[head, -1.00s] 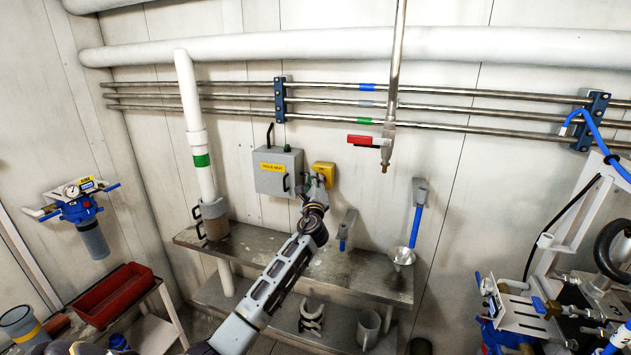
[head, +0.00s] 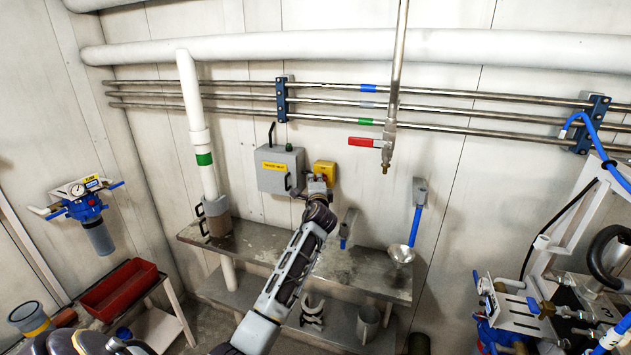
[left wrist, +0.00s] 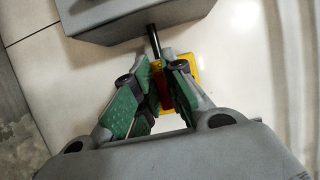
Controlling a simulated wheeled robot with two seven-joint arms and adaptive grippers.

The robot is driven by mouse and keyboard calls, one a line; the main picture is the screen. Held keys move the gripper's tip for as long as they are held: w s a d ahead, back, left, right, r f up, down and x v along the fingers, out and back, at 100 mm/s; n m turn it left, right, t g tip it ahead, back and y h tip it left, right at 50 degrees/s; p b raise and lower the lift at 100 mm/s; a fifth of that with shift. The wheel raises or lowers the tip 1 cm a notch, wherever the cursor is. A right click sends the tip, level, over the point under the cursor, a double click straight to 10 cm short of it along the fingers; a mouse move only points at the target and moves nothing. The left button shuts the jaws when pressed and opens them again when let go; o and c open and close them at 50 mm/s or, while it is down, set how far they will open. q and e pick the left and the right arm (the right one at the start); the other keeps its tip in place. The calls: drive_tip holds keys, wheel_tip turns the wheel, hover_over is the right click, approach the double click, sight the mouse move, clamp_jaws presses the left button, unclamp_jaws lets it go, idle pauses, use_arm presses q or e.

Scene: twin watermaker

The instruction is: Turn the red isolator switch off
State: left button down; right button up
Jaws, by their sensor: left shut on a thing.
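The red isolator switch (left wrist: 166,92) shows as a red handle between my left gripper's fingers in the left wrist view. It sits on a yellow box (head: 324,167) on the wall, just right of a grey box; the yellow also shows behind the fingers in the left wrist view (left wrist: 193,62). My left gripper (left wrist: 161,75) has its green-padded fingers closed in on the red handle. In the head view the gripper (head: 317,184) is in front of the yellow box and hides the handle there.
The grey box (head: 279,170) with a black handle and yellow label is close left of the gripper. A steel shelf (head: 262,244) lies below. A red-handled pipe valve (head: 364,142) hangs to the upper right. A small wall bracket (head: 348,225) is lower right.

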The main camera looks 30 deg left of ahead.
use_arm(q)
drive_tip(key=shift+f, duration=0.1)
drive_tip(key=c, duration=1.5)
unclamp_jaws()
drive_tip(key=shift+s, duration=0.1)
drive_tip(key=shift+v, duration=5.95)
